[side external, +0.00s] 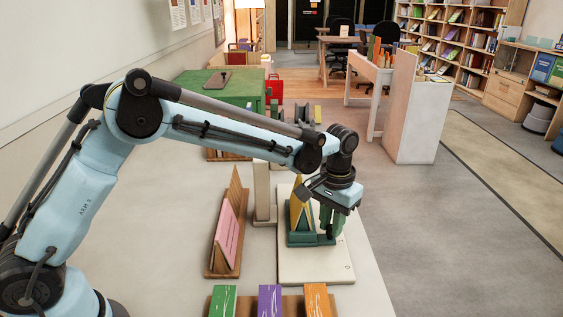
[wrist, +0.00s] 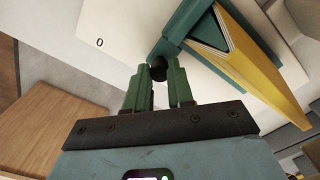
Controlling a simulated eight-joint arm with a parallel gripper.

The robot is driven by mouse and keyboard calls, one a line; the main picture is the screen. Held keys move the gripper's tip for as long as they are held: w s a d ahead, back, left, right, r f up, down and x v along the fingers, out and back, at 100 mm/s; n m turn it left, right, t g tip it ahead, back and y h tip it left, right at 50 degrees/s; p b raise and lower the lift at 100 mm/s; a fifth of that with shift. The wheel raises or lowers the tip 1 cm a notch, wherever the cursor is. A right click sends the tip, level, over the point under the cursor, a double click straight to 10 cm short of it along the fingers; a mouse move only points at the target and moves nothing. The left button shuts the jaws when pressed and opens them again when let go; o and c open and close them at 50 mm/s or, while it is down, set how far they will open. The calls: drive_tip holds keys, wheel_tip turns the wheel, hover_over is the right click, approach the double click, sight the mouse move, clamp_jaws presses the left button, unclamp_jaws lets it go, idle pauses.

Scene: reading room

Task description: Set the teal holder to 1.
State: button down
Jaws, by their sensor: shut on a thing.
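The teal holder (side external: 308,240) sits on a cream board (side external: 318,271) and carries a yellow book or card (side external: 296,212). In the wrist view the holder (wrist: 178,32) has a dark round knob (wrist: 158,69) on its near side. My gripper (side external: 328,226) points down at the holder's right side. In the wrist view its green fingers (wrist: 160,82) are closed on the knob. A "0" mark (wrist: 99,43) shows on the board, apart from the holder.
A wooden stand with a pink book (side external: 229,236) is to the left. A pale upright block (side external: 263,190) stands behind. Green, purple (side external: 270,301) and orange cards line the front. The tabletop right of the board is a narrow strip to the edge.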

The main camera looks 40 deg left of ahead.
drive_tip(key=c, duration=1)
unclamp_jaws()
drive_tip(key=shift+r, duration=0.15)
wheel_tip(320, 180, up, 12)
drive_tip(key=shift+f, duration=0.1)
